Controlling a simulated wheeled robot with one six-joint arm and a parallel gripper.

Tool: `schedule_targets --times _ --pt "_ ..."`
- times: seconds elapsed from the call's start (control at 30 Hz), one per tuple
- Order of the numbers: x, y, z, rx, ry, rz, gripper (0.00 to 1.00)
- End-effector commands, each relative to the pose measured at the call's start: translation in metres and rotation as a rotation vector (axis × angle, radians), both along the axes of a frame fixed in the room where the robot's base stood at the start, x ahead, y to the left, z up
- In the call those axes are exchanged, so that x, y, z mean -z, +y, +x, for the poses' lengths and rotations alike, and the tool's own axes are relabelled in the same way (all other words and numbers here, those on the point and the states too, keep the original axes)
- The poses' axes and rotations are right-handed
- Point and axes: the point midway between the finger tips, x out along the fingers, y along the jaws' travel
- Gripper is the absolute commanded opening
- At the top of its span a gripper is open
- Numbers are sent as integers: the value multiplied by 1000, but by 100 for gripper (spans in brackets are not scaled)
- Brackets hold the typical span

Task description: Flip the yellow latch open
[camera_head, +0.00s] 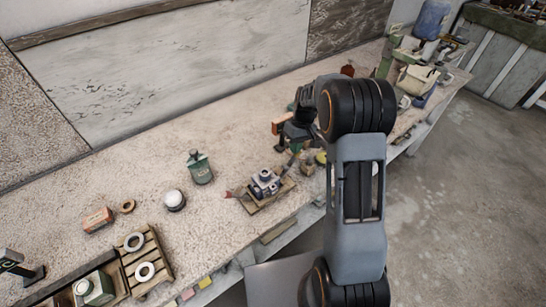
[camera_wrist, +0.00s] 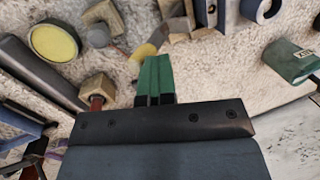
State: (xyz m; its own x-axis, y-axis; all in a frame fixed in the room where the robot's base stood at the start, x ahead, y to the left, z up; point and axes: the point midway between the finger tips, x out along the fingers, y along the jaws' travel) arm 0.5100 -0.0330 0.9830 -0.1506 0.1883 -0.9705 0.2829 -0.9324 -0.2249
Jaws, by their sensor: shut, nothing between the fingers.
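My gripper shows in the wrist view with its two green fingers (camera_wrist: 155,78) pressed together, nothing between them. Just beyond the fingertips is a small curved yellow piece (camera_wrist: 146,50), which may be the yellow latch; whether the fingers touch it I cannot tell. In the head view my gripper (camera_head: 295,143) hangs over the bench behind my arm, right of a grey metal fixture on a wooden board (camera_head: 265,188). I cannot make out the latch clearly there.
A yellow-topped round tin (camera_wrist: 54,42) stands left of the fingers in the wrist view. A green bottle (camera_head: 200,168), a white-topped jar (camera_head: 174,200) and a slatted wooden rack (camera_head: 165,268) with white rings stand on the bench. Bare bench lies behind the bottle.

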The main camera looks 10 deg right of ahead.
Motion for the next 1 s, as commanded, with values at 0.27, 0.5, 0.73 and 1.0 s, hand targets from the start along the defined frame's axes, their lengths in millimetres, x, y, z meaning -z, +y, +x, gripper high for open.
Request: schedule_targets --times 0.27,0.5,0.73,1.0 --pt "0 -3 0 2 -2 -6 0" --pt "-21 19 -3 -2 -5 -5 0" --pt "-56 21 2 4 -9 -4 0" --pt "-100 9 9 6 -5 -3 0"
